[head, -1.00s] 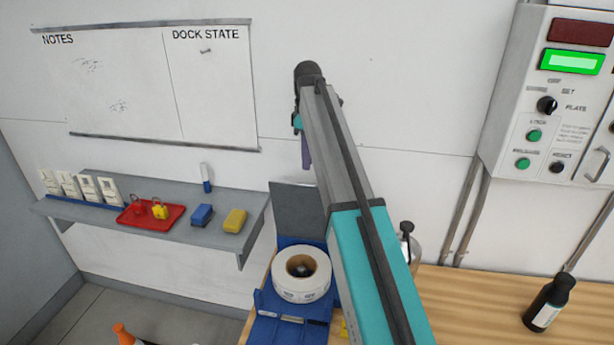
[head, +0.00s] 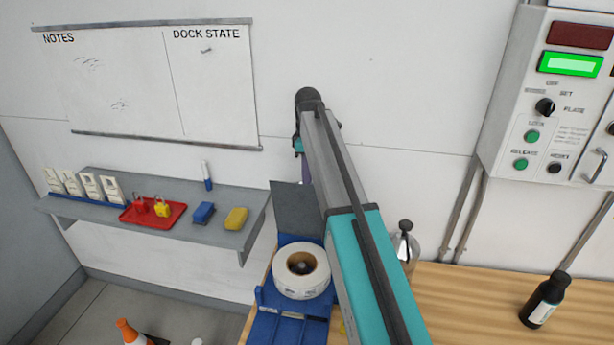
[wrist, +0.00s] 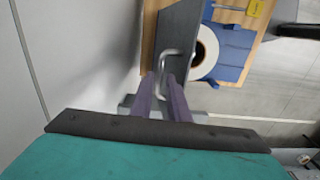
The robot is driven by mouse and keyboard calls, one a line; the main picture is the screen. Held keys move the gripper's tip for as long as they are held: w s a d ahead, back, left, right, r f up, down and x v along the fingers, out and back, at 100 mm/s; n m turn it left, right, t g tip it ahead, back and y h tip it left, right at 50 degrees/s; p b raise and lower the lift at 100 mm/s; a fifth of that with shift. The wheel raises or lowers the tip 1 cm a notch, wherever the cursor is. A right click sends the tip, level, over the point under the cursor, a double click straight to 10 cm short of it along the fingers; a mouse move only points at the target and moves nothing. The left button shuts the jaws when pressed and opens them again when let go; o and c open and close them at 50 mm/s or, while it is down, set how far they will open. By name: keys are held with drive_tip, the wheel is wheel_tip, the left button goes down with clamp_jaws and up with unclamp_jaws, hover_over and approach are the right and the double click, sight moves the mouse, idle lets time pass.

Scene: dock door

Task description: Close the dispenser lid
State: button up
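The dispenser has a blue base (head: 278,325) carrying a white label roll (head: 301,272). Its grey lid (head: 297,210) stands raised, roughly upright, behind the roll. In the wrist view the lid (wrist: 180,38) shows edge-on beside the roll (wrist: 203,52), with a silver loop handle (wrist: 171,58) on its face. My gripper (wrist: 168,85) has two purple fingers with a gap between them, pointing at the handle. The handle appears between or just beyond the fingertips; contact cannot be told. In the head view my arm hides most of the gripper.
A wall shelf (head: 100,200) at left holds a red tray (head: 153,212) and small items. A dark bottle (head: 546,300) stands on the wooden bench (head: 470,300) at right. The wall is close behind the lid.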

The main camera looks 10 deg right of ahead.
clamp_jaws()
idle(1.3)
